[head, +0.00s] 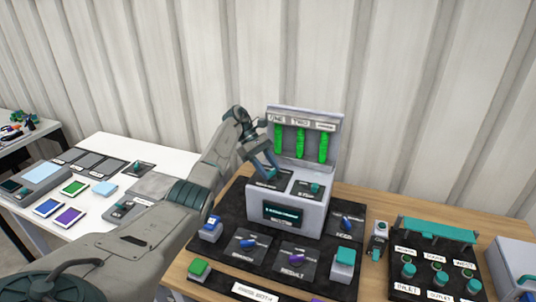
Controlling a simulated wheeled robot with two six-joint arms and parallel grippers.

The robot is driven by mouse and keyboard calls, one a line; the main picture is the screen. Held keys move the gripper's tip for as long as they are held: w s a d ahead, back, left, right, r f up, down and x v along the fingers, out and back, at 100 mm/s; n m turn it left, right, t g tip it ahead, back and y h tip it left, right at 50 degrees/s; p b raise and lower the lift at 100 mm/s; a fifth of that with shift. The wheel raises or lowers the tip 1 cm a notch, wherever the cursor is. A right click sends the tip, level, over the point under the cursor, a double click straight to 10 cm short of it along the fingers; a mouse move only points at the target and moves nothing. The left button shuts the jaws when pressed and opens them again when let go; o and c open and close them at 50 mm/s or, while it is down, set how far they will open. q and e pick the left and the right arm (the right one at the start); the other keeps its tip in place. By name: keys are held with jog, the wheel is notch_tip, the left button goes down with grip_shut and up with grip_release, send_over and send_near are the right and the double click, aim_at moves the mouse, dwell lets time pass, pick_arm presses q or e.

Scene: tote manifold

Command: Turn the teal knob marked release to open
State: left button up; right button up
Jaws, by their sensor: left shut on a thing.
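A grey manifold box (298,214) stands on a black mat on the wooden table. On its sloped deck are two black plates, each with a teal knob and a small label too small to read surely. My left gripper (266,168) reaches down from above onto the left teal knob (270,174) and is shut on it; its fingers partly hide it. The right teal knob (314,188) is free. Three green columns (301,143) show in the back panel above, under labels. A dark display (283,213) is on the front face. My right gripper is out of view.
Blue knobs (347,222), a purple knob (297,258), a green button (199,268) and a teal button (345,256) surround the box on the mat. A teal-barred panel (438,230) with several knobs stands right. A white table (120,150) with coloured tiles is left.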

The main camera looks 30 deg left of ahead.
pick_arm(q)
jog(key=shift+w+r+m+g+p, duration=0.15)
jog(key=shift+r+m+g+p, duration=0.25)
jog(key=shift+p, duration=0.4)
jog(key=shift+f+m+p, duration=0.1)
jog(key=shift+m+p, duration=0.2)
jog(key=shift+m, duration=0.1)
jog(key=shift+f+m+g+y+b, duration=0.15)
jog(key=shift+m+g+y+b, duration=0.15)
jog(key=shift+m+g+b, duration=0.45)
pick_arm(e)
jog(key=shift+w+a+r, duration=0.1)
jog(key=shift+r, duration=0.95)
pick_arm(q)
jog(key=o, duration=1)
jog(key=shift+f, duration=0.1)
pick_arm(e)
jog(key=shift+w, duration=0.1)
